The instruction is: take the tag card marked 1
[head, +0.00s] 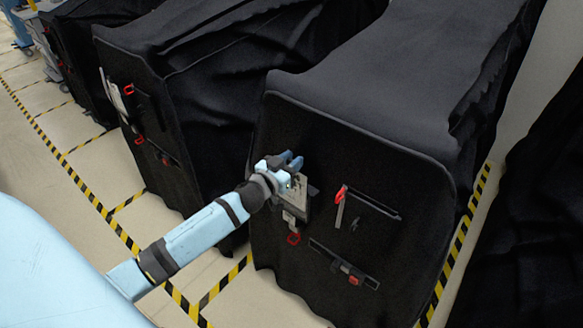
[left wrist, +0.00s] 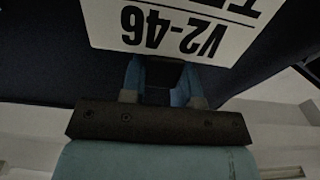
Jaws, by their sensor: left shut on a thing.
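My left gripper (head: 291,163) is at the upper left of the front face of the nearest black covered cart (head: 345,150). It is shut on a white tag card (left wrist: 175,28), whose edge lies at the fingertips in the left wrist view. The card shows upside down there, with "V2-46" and part of a second line in black print. No mark 1 can be read on it. In the head view, a pale card or plate (head: 297,200) hangs on the cart just below the gripper, partly hidden by the wrist. My right gripper is not in view.
The cart front also bears red-ended tools (head: 340,194), a dark slot with a red piece (head: 350,272) and a red ring (head: 293,239). A second covered cart (head: 160,120) stands to the left. Yellow-black floor tape (head: 92,197) runs along clear floor at the left.

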